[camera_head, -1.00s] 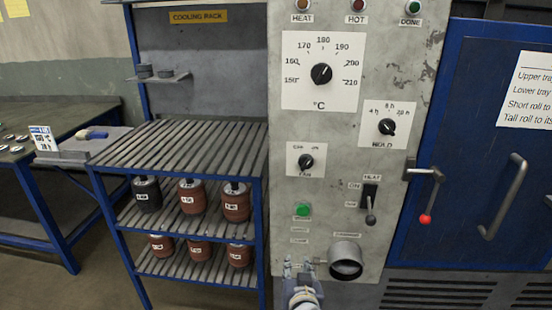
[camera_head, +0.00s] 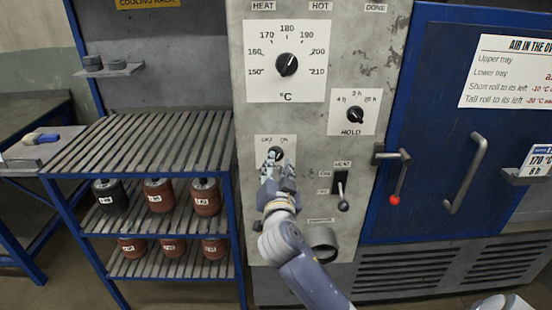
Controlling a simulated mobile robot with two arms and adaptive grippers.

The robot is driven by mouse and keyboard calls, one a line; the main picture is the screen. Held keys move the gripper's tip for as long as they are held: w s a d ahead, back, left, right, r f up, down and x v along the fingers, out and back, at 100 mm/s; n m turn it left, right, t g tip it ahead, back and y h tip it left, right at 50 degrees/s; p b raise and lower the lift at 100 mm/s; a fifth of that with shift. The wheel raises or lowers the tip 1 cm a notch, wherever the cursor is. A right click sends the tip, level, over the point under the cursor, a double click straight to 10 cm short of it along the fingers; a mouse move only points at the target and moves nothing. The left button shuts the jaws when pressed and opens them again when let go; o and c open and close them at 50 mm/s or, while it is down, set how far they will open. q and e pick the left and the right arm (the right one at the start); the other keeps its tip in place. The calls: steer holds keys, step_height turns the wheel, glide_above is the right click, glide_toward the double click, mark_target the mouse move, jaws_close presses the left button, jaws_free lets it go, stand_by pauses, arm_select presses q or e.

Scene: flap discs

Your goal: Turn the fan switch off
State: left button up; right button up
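The fan switch (camera_head: 277,151) is a small black knob on a white plate (camera_head: 262,146) low on the grey control panel. Two position words stand above it, with ON at the right. My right gripper (camera_head: 273,163) is in front of the knob's lower part and hides much of it and the FAN label. In the earlier frame the knob's pointer leans to the upper right; now its direction is hard to read. I cannot tell whether the fingers touch the knob or how far apart they are. My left gripper is not in view.
The HEAT lever (camera_head: 341,190) is close to the right of my gripper, with the HOLD knob (camera_head: 355,114) above. A cooling rack (camera_head: 160,142) with labelled rolls stands left. The blue oven door (camera_head: 440,140) is on the right.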

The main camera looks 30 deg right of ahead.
steer(key=shift+x, duration=1.2)
jaws_close()
steer(key=shift+n, duration=0.3)
steer(key=n, duration=0.2)
steer(key=shift+n+p, duration=0.4)
steer(key=n, duration=0.2)
steer(key=shift+a+n+p, duration=0.1)
steer(key=shift+n+p, duration=0.25)
steer(key=shift+n, duration=0.05)
steer(key=n+p, duration=0.2)
steer(key=n, duration=0.3)
steer(key=shift+n, duration=0.6)
